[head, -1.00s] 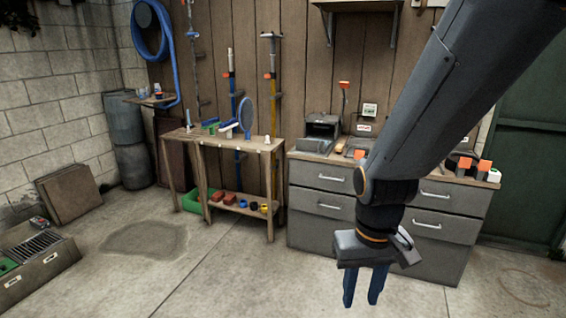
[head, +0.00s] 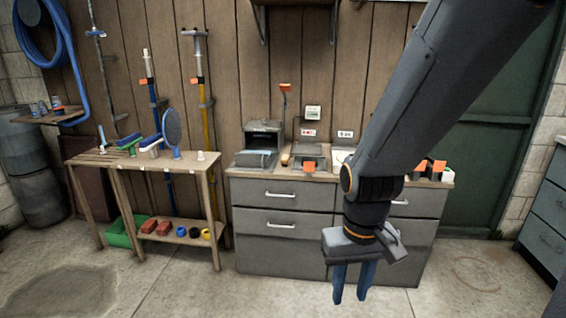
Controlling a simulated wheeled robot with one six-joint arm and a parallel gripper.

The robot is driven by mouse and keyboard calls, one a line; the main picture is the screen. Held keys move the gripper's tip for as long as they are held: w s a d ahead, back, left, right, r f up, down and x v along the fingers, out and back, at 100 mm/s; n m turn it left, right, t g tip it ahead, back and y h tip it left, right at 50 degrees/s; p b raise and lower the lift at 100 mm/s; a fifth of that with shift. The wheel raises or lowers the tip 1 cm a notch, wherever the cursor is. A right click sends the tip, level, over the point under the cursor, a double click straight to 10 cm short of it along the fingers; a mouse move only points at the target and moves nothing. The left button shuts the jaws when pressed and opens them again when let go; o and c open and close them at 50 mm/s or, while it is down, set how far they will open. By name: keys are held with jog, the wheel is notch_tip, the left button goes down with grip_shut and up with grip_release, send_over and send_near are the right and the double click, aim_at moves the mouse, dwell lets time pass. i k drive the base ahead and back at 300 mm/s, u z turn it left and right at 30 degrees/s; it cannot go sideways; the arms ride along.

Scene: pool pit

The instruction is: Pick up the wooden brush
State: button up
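My gripper (head: 351,298) hangs in front of the grey drawer cabinet, its blue fingers pointing down, apart, with nothing between them. I cannot pick out the wooden brush for certain. A small tan-brown item (head: 285,160) lies on the cabinet top next to a grey box; it is too small to identify. On the wooden bench at left lie a green brush-like item (head: 128,142) and a blue and white one (head: 151,143). My arm hides part of the cabinet top.
The wooden bench (head: 185,162) stands left of the grey drawer cabinet (head: 283,222). Its lower shelf holds red blocks (head: 157,227), with a green bin (head: 118,232) beside it. Orange-tagged items (head: 430,168) stand on the cabinet's right end. The concrete floor (head: 185,285) in front is clear.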

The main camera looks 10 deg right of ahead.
aim_at(285, 158)
jog(key=z, duration=0.25)
jog(key=i, duration=1.85)
jog(key=u, duration=0.55)
jog(key=i, duration=0.7)
jog(key=u, duration=0.3)
